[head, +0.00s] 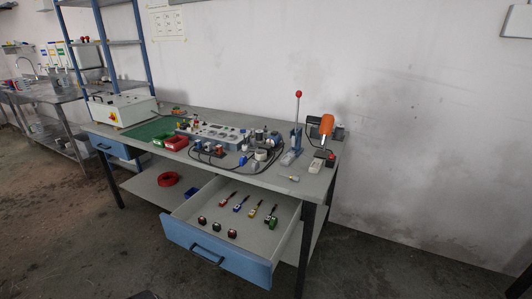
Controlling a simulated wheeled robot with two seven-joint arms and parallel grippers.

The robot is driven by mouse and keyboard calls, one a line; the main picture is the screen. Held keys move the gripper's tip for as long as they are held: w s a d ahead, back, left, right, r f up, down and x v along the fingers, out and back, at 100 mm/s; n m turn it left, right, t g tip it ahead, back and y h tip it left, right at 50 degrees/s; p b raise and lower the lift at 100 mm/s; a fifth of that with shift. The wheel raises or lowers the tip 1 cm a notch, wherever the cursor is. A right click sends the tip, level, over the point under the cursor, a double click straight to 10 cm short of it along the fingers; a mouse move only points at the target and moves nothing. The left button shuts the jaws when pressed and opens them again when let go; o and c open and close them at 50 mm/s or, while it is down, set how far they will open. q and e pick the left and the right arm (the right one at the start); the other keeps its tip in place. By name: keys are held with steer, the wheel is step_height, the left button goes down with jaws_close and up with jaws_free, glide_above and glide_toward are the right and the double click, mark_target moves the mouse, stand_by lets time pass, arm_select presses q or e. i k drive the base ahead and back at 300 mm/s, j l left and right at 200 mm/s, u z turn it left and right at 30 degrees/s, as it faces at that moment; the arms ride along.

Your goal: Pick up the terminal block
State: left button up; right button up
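I cannot single out the terminal block with certainty at this size. Several small parts lie on the grey workbench (318,185), among them a small pale piece (294,178) near its front right edge. A small orange piece (178,111) sits at the back left, behind the green mat (150,130). The open drawer (195,213) holds a row of small tools with red, blue, yellow and green parts, and a row of round dark pieces with red on them. Neither of my grippers is in view.
A white box with a red knob (122,110) stands at the bench's left end. Green and red bins (176,143), a socket strip (210,133), a red-knobbed lever press (297,125) and an orange-topped device (326,125) crowd the bench. The drawer juts out in front; open floor lies right.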

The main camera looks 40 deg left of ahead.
mark_target(244, 160)
steer(key=j+u, duration=0.15)
steer(key=u, duration=1.5)
steer(key=i+l, duration=0.05)
